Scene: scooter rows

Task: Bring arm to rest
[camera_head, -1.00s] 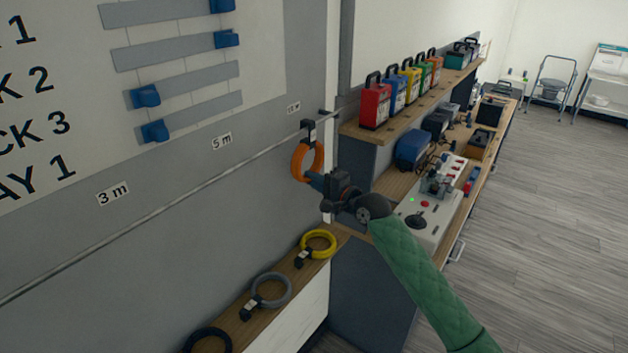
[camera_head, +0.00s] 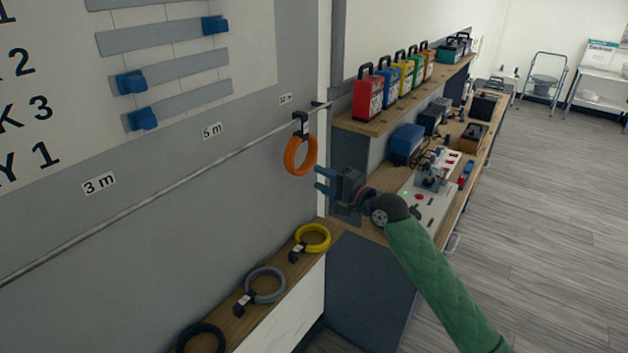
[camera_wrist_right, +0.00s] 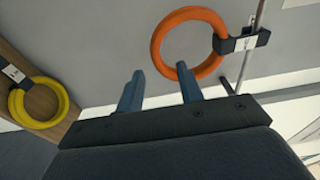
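My right gripper (camera_head: 322,181) is open and empty, its two blue fingers pointing left in the head view. It is just right of and a little below an orange ring (camera_head: 300,155) that hangs by a black clip on the wall rail. A gap shows between the fingers and the ring. In the right wrist view the two fingers (camera_wrist_right: 160,90) stand apart with nothing between them, and the orange ring (camera_wrist_right: 157,42) shows beyond them. The green-sleeved arm behind the gripper is my right arm. My left gripper is not in view.
A thin rail (camera_head: 150,202) runs along the grey wall. Yellow (camera_head: 315,237), grey (camera_head: 266,285) and black (camera_head: 202,338) rings lie on a wooden ledge below. A workbench with a control box (camera_head: 425,205) and a shelf of coloured cases (camera_head: 368,97) stands right.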

